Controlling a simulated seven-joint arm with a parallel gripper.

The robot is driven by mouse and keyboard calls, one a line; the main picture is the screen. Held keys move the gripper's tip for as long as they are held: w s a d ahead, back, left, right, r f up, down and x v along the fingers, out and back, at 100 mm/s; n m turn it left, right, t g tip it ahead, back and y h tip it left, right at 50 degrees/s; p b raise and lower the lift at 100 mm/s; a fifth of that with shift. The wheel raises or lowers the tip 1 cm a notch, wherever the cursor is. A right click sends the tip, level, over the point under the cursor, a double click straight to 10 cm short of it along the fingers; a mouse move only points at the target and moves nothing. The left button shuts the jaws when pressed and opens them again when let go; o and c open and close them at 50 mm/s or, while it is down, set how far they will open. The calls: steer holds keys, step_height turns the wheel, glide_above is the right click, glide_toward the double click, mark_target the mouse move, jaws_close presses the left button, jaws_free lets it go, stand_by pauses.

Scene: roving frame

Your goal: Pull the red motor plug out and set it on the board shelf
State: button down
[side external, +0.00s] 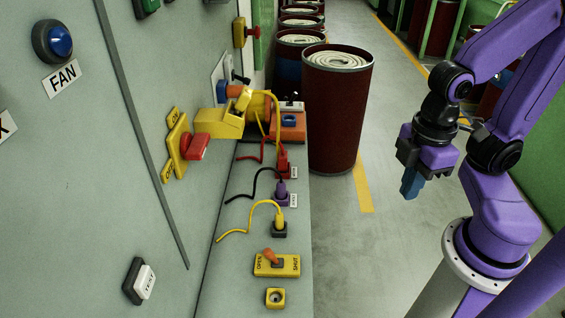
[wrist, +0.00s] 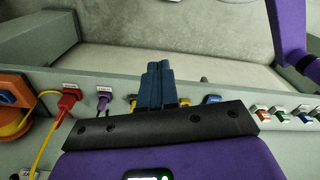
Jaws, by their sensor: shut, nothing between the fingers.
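The red plug (side external: 283,160) stands upright in a red socket on the narrow grey board shelf (side external: 240,225), with a red cable running left from it and a small white label beside it. It also shows in the wrist view at the left (wrist: 69,98). I cannot read its label. My gripper (side external: 410,188) is shut and empty, its blue fingers pointing down, well to the right of the shelf and apart from the plug. In the wrist view the closed fingers (wrist: 158,68) hide part of the shelf.
A purple plug (side external: 281,189) and a yellow plug (side external: 280,222) stand nearer along the shelf, with loose cables. An orange lever (side external: 270,256) and a yellow square socket (side external: 275,298) are nearer still. A dark red drum (side external: 338,110) stands behind. The floor between shelf and arm is clear.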

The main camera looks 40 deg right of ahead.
stand_by(0.4)
steer(key=c, duration=1.3)
jaws_free()
steer(key=shift+w, duration=0.1)
steer(key=o, duration=0.5)
steer(key=shift+w+a+r+m, duration=0.1)
steer(key=shift+w+a+m, duration=0.2)
steer(key=shift+w, duration=0.05)
steer(key=r+m, duration=0.2)
steer(key=m, duration=1.9)
glide_above(283, 155)
step_height(283, 155, down, 18)
steer(key=shift+r, duration=0.25)
